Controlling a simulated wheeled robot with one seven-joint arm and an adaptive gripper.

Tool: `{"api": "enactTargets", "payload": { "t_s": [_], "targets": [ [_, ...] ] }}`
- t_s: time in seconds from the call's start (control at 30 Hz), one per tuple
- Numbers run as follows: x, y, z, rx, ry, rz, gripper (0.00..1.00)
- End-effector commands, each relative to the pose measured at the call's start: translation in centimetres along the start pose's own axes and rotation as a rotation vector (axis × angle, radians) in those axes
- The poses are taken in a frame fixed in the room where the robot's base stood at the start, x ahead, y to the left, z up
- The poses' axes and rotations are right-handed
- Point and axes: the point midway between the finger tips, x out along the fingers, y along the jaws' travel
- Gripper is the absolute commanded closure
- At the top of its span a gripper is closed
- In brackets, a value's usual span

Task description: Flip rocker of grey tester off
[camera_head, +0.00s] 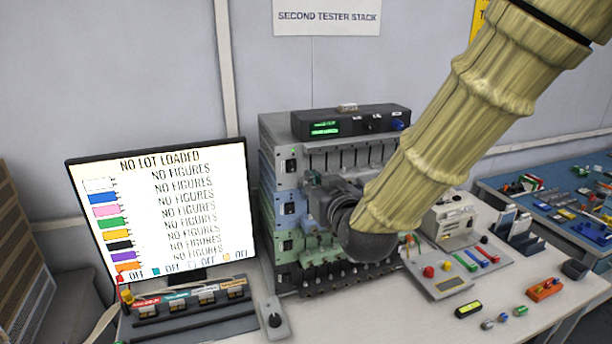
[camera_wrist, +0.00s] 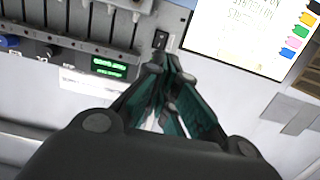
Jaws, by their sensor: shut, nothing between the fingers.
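Which way the rocker is tipped is too small to tell. My gripper (camera_wrist: 158,64) is shut and empty, its fingertips close to the rocker in the wrist view; contact cannot be told. In the head view my arm and wrist hide the fingertips and part of the stack's front.
Blue (camera_head: 287,208) and green (camera_head: 288,245) testers sit below the grey one, with similar rockers. A black unit with a green display (camera_head: 350,121) stands on top. A monitor (camera_head: 165,215) stands left. A control panel (camera_head: 455,268) lies right on the white bench.

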Motion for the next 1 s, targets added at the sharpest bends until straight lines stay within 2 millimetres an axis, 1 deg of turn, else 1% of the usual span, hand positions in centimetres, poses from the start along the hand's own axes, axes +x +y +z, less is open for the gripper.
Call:
{"api": "enactTargets", "payload": {
  "t_s": [0.8,1.0],
  "targets": [
    [9.7,0.2,-0.2,0.001,-0.001,0.003,1.0],
    [11.7,0.3,-0.2,0.001,0.0,0.004,1.0]
  ]
}}
